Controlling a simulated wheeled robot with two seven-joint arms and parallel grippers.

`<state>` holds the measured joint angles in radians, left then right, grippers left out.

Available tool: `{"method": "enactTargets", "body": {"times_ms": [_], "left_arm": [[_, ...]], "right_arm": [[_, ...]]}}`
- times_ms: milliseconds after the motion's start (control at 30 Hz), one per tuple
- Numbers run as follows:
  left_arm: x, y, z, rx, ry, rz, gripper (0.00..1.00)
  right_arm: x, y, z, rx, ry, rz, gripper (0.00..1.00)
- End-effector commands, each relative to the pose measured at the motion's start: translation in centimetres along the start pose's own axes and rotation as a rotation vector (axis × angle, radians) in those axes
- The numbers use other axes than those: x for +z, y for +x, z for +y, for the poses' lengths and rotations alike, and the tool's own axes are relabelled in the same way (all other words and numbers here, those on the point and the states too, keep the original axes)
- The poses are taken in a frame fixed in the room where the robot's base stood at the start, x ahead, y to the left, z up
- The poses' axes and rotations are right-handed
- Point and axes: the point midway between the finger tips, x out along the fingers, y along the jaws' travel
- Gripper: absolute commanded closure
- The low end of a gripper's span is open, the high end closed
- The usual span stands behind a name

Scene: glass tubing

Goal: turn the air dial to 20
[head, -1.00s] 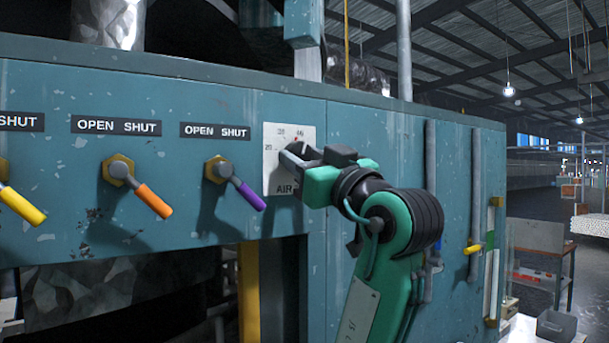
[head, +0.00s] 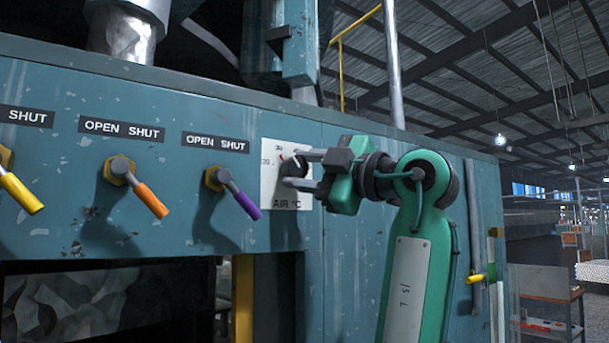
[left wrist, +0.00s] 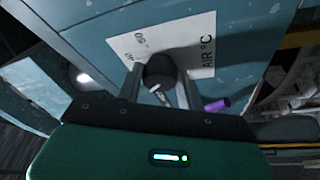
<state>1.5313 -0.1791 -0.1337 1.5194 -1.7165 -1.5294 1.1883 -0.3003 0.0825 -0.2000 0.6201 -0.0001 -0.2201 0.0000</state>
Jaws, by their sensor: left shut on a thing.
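The air dial (head: 292,165) is a dark round knob on a white plate (head: 273,190) marked "AIR °C". The plate shows a 20 at its left and another number near its top; a small red mark shows by the knob's upper edge. My left gripper (head: 299,169) has reached in from the right, one finger above the knob and one below, shut on it. In the left wrist view the black knob (left wrist: 159,70) sits between the two fingers, in front of the plate (left wrist: 150,42). The exact pointer reading is too small to tell. My right gripper is not in view.
Left of the dial, purple (head: 246,206), orange (head: 151,201) and yellow (head: 20,194) valve handles stick out from the teal panel (head: 60,100). The purple one is closest to the dial. A vertical pipe (head: 474,230) with a yellow handle stands to the right.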

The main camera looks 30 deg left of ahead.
Motion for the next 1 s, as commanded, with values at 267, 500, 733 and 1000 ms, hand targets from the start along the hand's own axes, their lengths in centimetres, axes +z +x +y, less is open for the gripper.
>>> {"method": "enactTargets", "body": {"times_ms": [267, 500, 733, 1000], "left_arm": [[-0.1, 0.1, 0.5, -0.098, -0.239, 0.0, 0.85], [-0.2, 0.1, 0.6, -0.174, -0.421, 0.0, 0.85], [-0.2, 0.1, 0.6, -0.224, -0.544, -0.001, 0.85], [-0.2, 0.1, 0.6, -0.253, -0.614, -0.002, 0.85]], "right_arm": [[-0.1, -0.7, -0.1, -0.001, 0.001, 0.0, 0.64], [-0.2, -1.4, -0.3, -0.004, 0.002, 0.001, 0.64], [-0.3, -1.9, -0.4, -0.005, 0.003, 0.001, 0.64], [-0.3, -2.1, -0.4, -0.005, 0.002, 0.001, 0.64]]}}
